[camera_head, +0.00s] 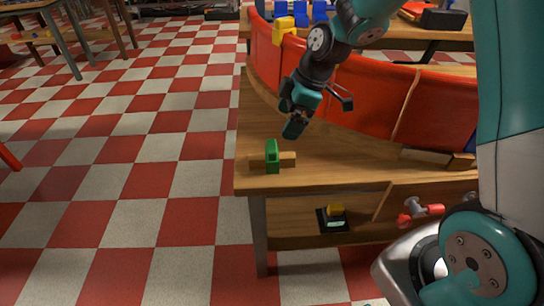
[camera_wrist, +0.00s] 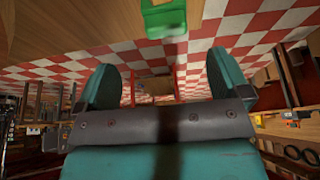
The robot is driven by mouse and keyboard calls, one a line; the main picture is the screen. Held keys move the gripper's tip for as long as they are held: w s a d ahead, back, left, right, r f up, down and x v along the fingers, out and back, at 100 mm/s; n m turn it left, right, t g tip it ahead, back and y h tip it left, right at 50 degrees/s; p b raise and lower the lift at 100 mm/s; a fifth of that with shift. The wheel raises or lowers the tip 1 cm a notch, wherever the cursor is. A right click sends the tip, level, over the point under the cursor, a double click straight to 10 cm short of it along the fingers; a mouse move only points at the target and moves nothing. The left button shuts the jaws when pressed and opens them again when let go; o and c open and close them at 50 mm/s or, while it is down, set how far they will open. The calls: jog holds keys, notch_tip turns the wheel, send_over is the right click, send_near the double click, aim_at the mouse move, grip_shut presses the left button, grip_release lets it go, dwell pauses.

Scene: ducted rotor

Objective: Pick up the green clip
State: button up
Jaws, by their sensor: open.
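The green clip (camera_head: 272,156) stands upright near the front left corner of the wooden table, against a small wooden block (camera_head: 288,159). It also shows at the top edge of the wrist view (camera_wrist: 163,18), cut off by the frame. My gripper (camera_head: 293,127) is above and slightly right of the clip in the head view, apart from it. In the wrist view its two teal fingers (camera_wrist: 164,88) are spread wide with nothing between them.
A curved red duct wall (camera_head: 350,95) stands on the wooden table (camera_head: 340,165) behind and right of my gripper. A yellow clip (camera_head: 283,29) sits on its rim. A black and yellow device (camera_head: 332,218) and a red-handled tool (camera_head: 420,210) are on the lower shelf.

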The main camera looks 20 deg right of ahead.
aim_at(274, 145)
jog(key=x, duration=0.5)
jog(key=shift+a+f, duration=0.1)
jog(key=shift+f, duration=0.25)
jog(key=shift+s+a+b+x, duration=0.1)
jog(key=shift+s+b+x, duration=0.1)
jog(key=shift+x, duration=1.2)
jog(key=shift+s+a+b+x, duration=0.15)
jog(key=shift+x, duration=1.2)
jog(key=shift+c, duration=0.4)
jog(key=shift+r, duration=0.1)
jog(key=c, duration=0.9)
